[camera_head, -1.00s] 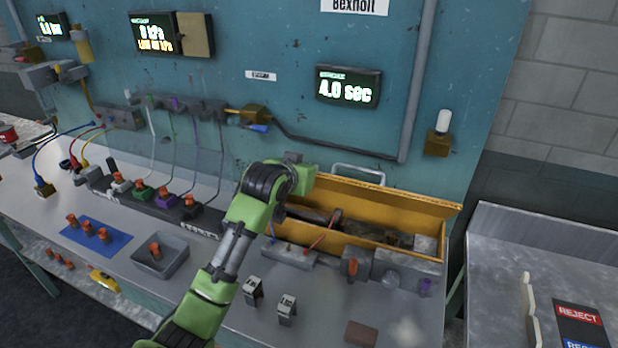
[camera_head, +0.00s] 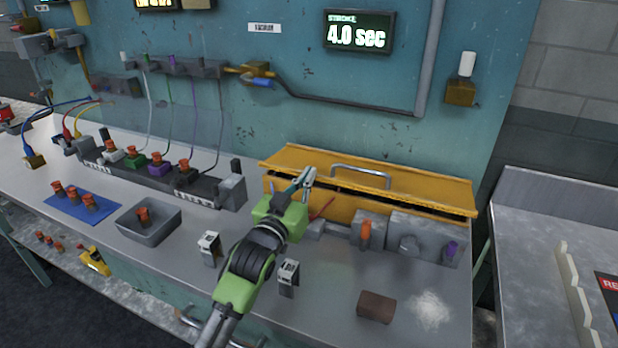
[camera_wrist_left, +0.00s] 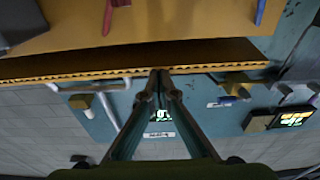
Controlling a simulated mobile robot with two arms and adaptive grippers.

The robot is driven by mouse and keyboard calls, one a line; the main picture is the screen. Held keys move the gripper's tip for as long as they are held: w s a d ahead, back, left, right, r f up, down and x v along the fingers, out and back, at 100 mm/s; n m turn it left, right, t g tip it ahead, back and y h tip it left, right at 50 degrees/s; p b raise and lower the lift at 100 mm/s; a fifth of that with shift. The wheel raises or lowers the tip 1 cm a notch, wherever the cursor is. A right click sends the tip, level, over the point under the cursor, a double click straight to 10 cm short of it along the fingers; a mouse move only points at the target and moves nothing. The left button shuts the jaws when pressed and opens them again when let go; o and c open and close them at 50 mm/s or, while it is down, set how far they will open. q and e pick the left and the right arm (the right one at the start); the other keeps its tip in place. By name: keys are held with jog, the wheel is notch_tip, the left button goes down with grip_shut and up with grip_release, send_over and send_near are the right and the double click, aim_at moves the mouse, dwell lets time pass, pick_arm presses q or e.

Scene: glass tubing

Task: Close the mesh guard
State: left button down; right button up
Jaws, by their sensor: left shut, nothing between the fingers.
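The mesh guard is a yellow lid (camera_head: 420,188) with a grey bar handle (camera_head: 360,177), on a long yellow box at the back of the bench. It lies low over the box, with a dark gap along its front edge. My left gripper (camera_head: 307,177) is shut and empty at the guard's left part, left of the handle; I cannot tell whether it touches. In the left wrist view its fingertips (camera_wrist_left: 160,74) are close to the yellow edge (camera_wrist_left: 60,72). My right gripper is not in view.
In front of the box stand a grey block with an orange knob (camera_head: 365,233) and a red lever (camera_head: 322,209). Two small clips (camera_head: 288,275), a brown block (camera_head: 376,306) and a grey tray (camera_head: 148,222) sit on the bench. A teal wall panel rises behind.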

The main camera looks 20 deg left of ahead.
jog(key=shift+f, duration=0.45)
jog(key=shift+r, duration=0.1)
